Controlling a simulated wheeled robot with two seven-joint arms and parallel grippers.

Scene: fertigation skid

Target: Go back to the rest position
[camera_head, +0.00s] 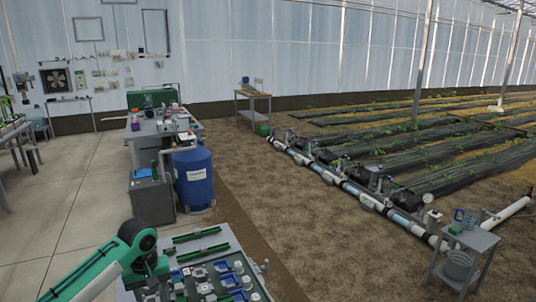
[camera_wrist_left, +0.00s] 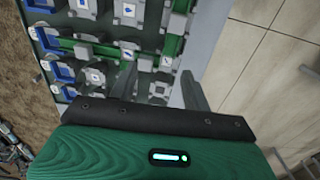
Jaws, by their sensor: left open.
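My left arm comes in from the lower left in the head view. Its gripper (camera_head: 150,278) is low over the left edge of the skid bench (camera_head: 213,232), and its fingers are hard to make out there. In the left wrist view the open gripper (camera_wrist_left: 160,88) has its two grey fingers apart, with no object held between them. The bench carries green rails, grey blocks and blue-framed parts (camera_head: 228,281), which also show below the gripper in the left wrist view (camera_wrist_left: 62,72). My right gripper is not in view.
A blue tank (camera_head: 193,182) and a grey cabinet (camera_head: 152,198) stand beyond the bench. A small side table (camera_head: 470,240) stands at the far right by white pipes (camera_head: 335,178). Paved floor (camera_head: 75,195) lies open at left, bare soil (camera_head: 275,210) at right.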

